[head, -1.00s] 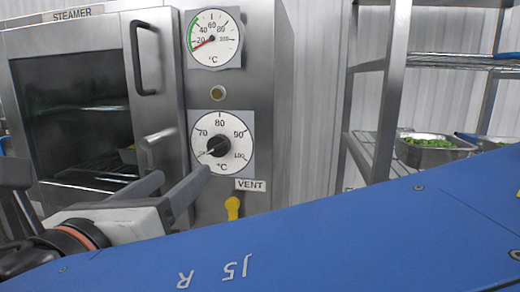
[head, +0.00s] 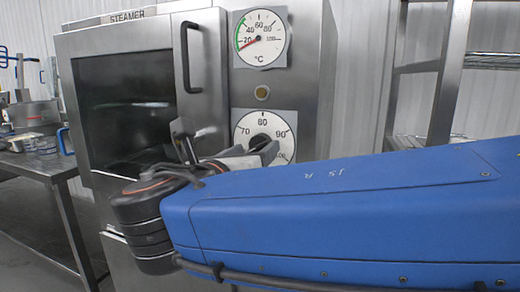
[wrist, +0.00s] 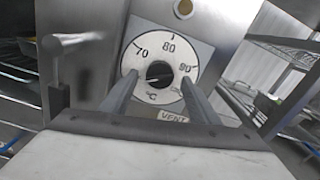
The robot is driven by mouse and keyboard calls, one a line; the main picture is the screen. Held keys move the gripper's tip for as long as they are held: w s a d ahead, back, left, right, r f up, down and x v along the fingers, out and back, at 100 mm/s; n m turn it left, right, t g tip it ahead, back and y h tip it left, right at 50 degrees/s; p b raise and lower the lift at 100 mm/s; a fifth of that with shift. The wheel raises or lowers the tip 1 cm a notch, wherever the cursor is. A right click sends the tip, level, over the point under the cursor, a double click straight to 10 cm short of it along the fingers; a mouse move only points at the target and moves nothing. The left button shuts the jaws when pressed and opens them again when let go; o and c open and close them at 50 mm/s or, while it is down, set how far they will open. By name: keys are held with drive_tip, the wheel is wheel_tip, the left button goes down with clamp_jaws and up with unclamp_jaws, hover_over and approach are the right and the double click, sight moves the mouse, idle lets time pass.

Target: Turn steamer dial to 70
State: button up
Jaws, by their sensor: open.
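The steamer dial (head: 243,131) has a white face marked 70, 80, 90 and 100 around a black knob (wrist: 159,73). In the wrist view the knob's white mark seems to point left and slightly down, below 70; it is too small to read exactly. My gripper (head: 226,147) is open in front of the dial. In the wrist view my gripper's fingers (wrist: 161,97) stand either side of the knob, over the lower part of the face, and appear apart from the knob. In the head view a finger and my arm hide the dial's lower part.
The steamer door handle (head: 187,58) projects left of the dial. A temperature gauge (head: 260,38) is above, its needle near 20. The VENT label (wrist: 173,115) is below the dial. A metal rack (head: 440,75) stands right, a table (head: 40,165) left.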

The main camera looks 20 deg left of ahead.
drive_tip(key=shift+w+d, duration=0.1)
drive_tip(key=shift+w, duration=0.8)
drive_tip(key=c, duration=1)
drive_tip(key=shift+m, duration=0.4)
drive_tip(key=m, duration=0.4)
drive_tip(key=shift+m, duration=0.4)
drive_tip(key=m, duration=0.6)
